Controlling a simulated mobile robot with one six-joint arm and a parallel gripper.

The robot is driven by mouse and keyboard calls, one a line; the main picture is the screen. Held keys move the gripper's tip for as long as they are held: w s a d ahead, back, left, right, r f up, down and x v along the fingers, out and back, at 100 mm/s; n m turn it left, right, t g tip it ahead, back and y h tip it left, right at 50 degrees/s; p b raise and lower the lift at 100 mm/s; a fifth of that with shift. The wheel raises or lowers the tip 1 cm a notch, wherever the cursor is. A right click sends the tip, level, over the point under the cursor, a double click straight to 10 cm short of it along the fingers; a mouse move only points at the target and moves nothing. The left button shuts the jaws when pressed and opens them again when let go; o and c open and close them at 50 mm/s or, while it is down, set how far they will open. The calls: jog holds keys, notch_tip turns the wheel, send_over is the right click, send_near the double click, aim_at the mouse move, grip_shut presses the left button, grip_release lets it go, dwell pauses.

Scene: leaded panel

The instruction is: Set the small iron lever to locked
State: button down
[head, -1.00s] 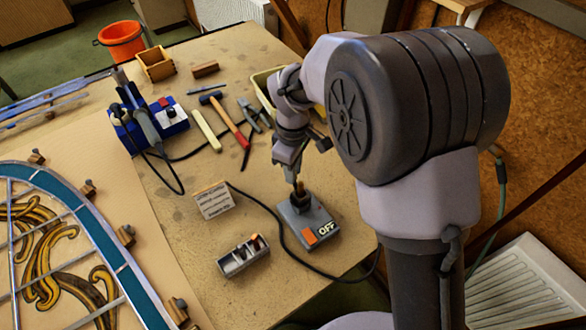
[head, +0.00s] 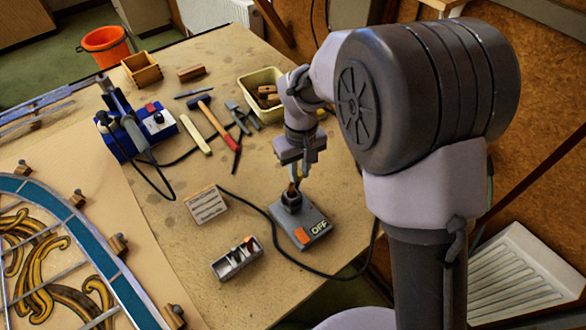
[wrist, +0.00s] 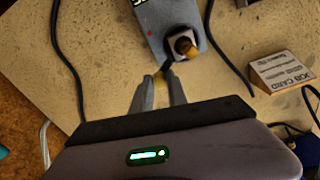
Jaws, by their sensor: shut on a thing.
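The small iron lever (head: 293,189) stands up from a dark round collar at the back end of a grey box (head: 318,218). The box's top carries a white OFF label and an orange patch. My gripper (head: 296,178) is over the collar, its fingers pointing down, shut on the lever's upper end.
A job card (head: 206,205) and a small divided metal tray (head: 237,258) lie left of the box. A black cable loops around it. A hammer (head: 217,128), pliers and a yellow bin (head: 250,82) lie farther back. The leaded panel (head: 65,235) lies at left.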

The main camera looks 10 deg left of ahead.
jog(key=shift+s+d+m+b, duration=0.2)
jog(key=shift+d+m, duration=0.35)
jog(key=shift+m, duration=0.6)
jog(key=shift+s+d+m+b, duration=0.25)
jog(key=shift+d+m, duration=0.25)
jog(key=shift+m, duration=0.7)
jog(key=shift+s+d+m+b, duration=0.2)
jog(key=shift+d+m, duration=0.35)
jog(key=shift+m, duration=0.6)
jog(key=c, duration=1.3)
grip_release()
jog(key=shift+s, duration=0.1)
notch_tip(320, 180, up, 18)
jog(key=p, duration=0.5)
jog(key=shift+f+p, duration=0.25)
jog(key=shift+p, duration=0.1)
